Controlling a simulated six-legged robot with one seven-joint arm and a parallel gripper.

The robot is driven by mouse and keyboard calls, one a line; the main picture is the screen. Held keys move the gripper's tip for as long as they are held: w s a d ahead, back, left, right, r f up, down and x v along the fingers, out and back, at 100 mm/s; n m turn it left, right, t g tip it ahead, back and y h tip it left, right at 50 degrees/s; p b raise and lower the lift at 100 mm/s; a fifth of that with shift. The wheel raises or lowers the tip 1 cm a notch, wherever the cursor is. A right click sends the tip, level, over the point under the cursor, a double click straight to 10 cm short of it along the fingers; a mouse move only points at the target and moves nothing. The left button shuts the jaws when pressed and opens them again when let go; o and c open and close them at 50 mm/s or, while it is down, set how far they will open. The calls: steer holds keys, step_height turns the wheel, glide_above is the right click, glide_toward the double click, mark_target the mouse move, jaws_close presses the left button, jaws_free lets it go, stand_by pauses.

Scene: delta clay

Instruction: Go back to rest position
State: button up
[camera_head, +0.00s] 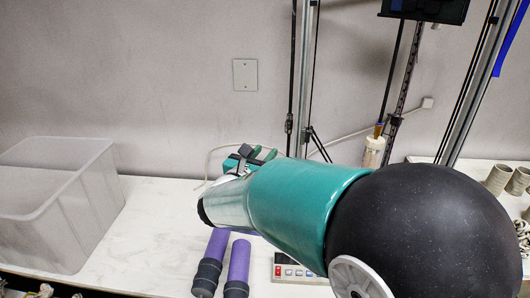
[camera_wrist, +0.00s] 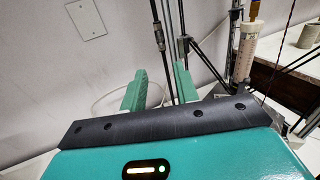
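My gripper (camera_head: 250,158) is held above the white table, in front of the wall, at the end of my green and black arm. In the wrist view its two green fingers (camera_wrist: 160,75) stand apart with nothing seen between them, so it is open and empty. In the head view my arm reaches in from the lower right and hides part of the table and most of the gripper.
A translucent bin (camera_head: 60,205) stands at the table's left. Two purple-and-dark cylinders (camera_head: 238,262) and a device with buttons (camera_head: 300,273) lie below my arm. Metal poles (camera_head: 303,80) and a tube (camera_head: 373,152) stand behind. Beige cups (camera_head: 497,178) are at the right.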

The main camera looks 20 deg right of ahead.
steer(key=s+d+f+m+g+y, duration=0.2)
steer(key=s+d+m+g, duration=0.15)
steer(key=s+m, duration=0.45)
steer(key=s+d+f+m+g+y, duration=0.1)
steer(key=s+d+f+m+g, duration=0.15)
steer(key=s+m+g, duration=0.4)
steer(key=s+a+m+t+y, duration=0.2)
steer(key=s+a+m+y, duration=0.7)
steer(key=s+m, duration=0.2)
steer(key=shift+s+a+f+m, duration=0.25)
steer(key=shift+s+a+m, duration=0.15)
steer(key=shift+m, duration=0.65)
